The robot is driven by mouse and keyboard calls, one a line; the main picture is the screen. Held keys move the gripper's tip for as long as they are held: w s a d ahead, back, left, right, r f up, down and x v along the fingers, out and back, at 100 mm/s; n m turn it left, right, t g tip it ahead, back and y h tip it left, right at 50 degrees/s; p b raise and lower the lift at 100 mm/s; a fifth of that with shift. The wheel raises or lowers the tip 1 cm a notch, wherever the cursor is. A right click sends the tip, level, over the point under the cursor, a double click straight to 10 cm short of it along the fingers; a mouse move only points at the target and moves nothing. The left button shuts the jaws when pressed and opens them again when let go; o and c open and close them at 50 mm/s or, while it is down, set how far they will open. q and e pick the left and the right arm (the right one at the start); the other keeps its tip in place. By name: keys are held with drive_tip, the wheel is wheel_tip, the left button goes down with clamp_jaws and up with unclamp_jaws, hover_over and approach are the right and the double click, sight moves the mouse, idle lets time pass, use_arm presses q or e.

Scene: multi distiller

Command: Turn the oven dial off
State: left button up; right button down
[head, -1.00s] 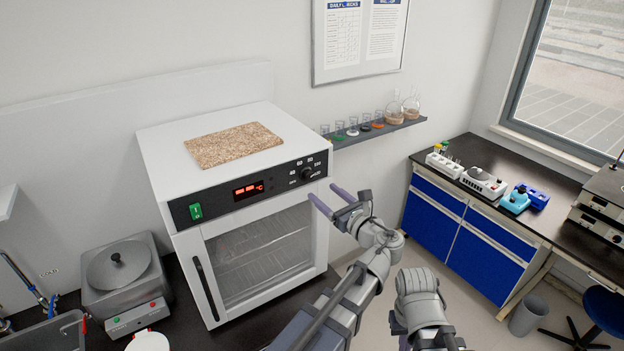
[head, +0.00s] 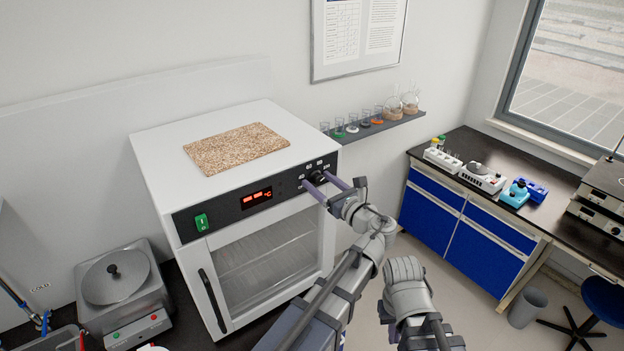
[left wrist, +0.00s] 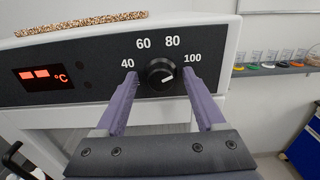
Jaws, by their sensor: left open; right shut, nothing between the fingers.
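The oven (head: 270,265) is a white box with a black front panel and a lit red display (head: 257,197). Its round black dial (left wrist: 161,74) sits among the marks 40, 60, 80 and 100, with a white mark on its right half. My left gripper (head: 318,181) is open at the panel. In the left wrist view its purple fingers (left wrist: 160,76) stand on either side of the dial, with gaps between them and it. The fingers partly hide the dial in the head view.
A green switch (head: 201,222) is at the panel's left end. A speckled board (head: 237,149) lies on the oven top. A wall shelf (head: 375,129) with glassware is just right of the oven. A grey lidded device (head: 120,285) stands to its left.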

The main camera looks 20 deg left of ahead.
use_arm(q)
drive_tip(key=shift+s+d+r, duration=0.1)
drive_tip(key=shift+d, duration=0.2)
drive_tip(key=shift+c, duration=0.7)
drive_tip(key=shift+a, duration=0.15)
drive_tip(key=shift+c, duration=1.4)
clamp_jaws()
